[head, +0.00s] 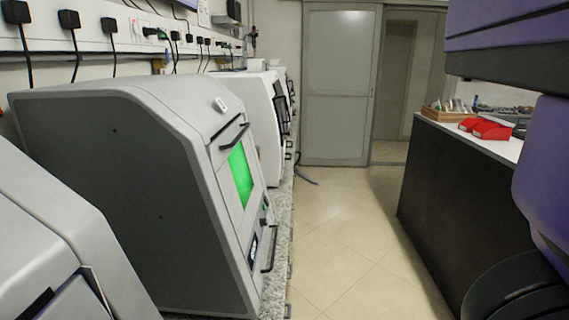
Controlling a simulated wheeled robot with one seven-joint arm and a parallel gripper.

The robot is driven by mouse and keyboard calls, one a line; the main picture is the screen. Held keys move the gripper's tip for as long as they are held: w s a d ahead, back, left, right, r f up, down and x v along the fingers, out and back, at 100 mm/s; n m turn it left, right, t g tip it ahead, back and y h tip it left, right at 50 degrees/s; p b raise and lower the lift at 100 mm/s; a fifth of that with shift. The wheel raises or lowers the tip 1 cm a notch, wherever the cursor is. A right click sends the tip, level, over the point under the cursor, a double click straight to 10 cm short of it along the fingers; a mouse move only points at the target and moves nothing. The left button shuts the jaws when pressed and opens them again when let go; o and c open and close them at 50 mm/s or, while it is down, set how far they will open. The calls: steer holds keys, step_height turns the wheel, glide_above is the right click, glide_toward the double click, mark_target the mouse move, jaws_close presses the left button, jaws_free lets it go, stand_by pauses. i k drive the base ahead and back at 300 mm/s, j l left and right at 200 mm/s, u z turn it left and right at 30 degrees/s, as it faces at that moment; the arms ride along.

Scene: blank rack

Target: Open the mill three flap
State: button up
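A large grey mill (120,190) with a rounded top stands on the bench at the left. Its front faces right and has a bright green window (241,173), a black bar handle (235,137) above it and another handle (270,250) below. A small white tag (220,105) sits on its top; I cannot read it. Behind it is a white machine (243,115) with dark front parts. Part of another grey machine (45,255) fills the near left corner. I cannot tell which is mill three. No flap looks clearly open. My gripper is out of view.
The tiled floor (345,265) is clear between the speckled bench at the left and a dark counter (440,190) at the right. Red items (485,128) and a wooden box lie on the counter. A grey door (337,85) stands at the back. Black plugs with cables line the left wall.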

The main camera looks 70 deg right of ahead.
mark_target(243, 165)
steer(key=z, duration=1.1)
